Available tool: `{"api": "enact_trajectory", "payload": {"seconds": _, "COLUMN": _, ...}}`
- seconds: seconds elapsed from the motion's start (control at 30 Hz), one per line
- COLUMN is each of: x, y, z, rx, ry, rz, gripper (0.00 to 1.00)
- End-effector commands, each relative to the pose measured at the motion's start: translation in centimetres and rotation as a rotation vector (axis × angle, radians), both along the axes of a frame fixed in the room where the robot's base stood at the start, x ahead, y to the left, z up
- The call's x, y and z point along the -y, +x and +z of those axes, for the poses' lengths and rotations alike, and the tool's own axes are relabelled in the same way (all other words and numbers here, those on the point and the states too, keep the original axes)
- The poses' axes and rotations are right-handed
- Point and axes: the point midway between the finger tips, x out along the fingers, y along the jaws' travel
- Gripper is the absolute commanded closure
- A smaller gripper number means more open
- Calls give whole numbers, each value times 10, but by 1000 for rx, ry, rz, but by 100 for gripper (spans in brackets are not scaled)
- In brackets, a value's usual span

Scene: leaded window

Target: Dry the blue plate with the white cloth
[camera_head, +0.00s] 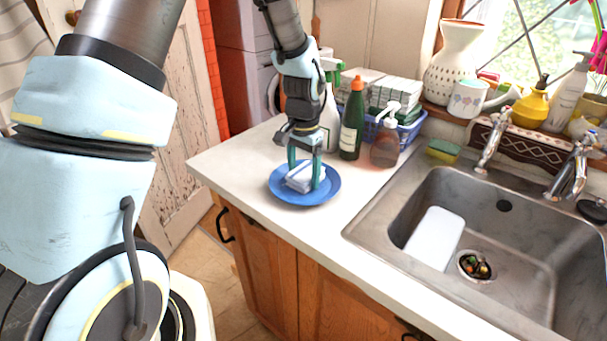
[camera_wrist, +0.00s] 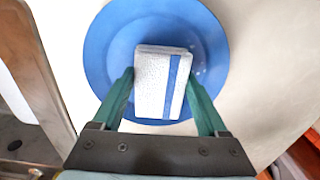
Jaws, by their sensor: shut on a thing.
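The blue plate (camera_head: 283,194) lies on the white counter to the left of the sink. The white cloth (camera_head: 300,181), folded into a small block, is on the plate. In the wrist view the cloth (camera_wrist: 150,85) shows a blue stripe near its right side and lies over the middle and lower part of the plate (camera_wrist: 108,45). My gripper (camera_head: 305,180) points down over the plate, shut on the cloth with one green finger at each side. It also shows in the wrist view (camera_wrist: 160,92). Small light spots show on the plate right of the cloth.
Behind the plate stand a green bottle (camera_head: 353,122), a soap bottle (camera_head: 385,148) and a blue basket (camera_head: 412,130). The steel sink (camera_head: 385,215) is to the right, with a white board (camera_head: 434,238) inside. The counter's front edge (camera_head: 262,249) is close to the plate.

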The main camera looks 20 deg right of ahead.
Motion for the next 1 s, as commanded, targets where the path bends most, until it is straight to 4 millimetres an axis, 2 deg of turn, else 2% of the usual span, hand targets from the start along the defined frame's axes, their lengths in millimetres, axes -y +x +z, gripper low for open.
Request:
{"api": "enact_trajectory", "payload": {"seconds": 0.5, "x": -5, "y": -21, "z": -2, "rx": 0, "ry": 1, "rz": 0, "gripper": 68}}
{"api": "enact_trajectory", "payload": {"seconds": 1.0, "x": 0, "y": 0, "z": 0, "rx": 0, "ry": 1, "rz": 0, "gripper": 68}}
